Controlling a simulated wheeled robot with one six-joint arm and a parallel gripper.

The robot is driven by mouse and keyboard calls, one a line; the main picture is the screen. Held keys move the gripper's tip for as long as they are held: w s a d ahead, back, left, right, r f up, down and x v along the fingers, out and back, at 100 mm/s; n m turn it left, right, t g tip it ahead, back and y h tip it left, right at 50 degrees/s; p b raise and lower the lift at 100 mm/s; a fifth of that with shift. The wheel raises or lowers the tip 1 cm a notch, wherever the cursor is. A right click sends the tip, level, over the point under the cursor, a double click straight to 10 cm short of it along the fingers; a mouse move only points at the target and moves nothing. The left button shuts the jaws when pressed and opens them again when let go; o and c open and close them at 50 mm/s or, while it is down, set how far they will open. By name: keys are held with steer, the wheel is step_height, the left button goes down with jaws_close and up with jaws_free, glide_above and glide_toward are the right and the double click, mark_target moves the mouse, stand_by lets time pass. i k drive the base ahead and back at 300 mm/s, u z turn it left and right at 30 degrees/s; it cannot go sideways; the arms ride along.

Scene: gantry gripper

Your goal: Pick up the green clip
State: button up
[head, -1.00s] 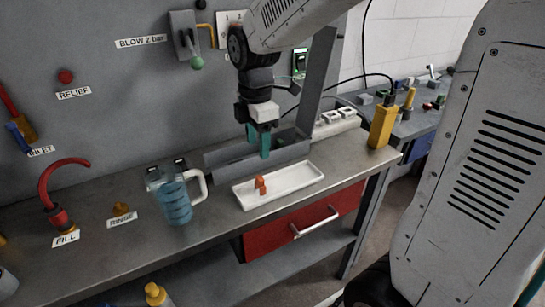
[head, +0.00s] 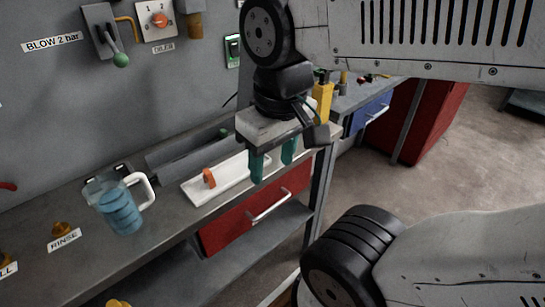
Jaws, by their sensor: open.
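A small green piece (head: 222,132), likely the green clip, shows at the right end of the grey trough (head: 172,160) against the wall. It is too small to make out its shape. My gripper (head: 272,172) is open and empty, its two teal fingers pointing down and apart. It hangs to the right of the green piece, in front of the white tray's right end in the picture. An orange clip (head: 209,178) stands on the white tray (head: 234,176). My gripper hides part of the tray and bench behind it.
A clear jug (head: 121,210) with blue liquid stands left of the tray. A red drawer (head: 255,215) is under the bench. A green-knobbed lever (head: 121,60) and an orange switch (head: 159,20) are on the wall.

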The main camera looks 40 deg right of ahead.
mark_target(224, 134)
steer(key=z, duration=1.15)
steer(key=k, duration=0.6)
steer(key=u, duration=0.65)
steer(key=i, duration=1.1)
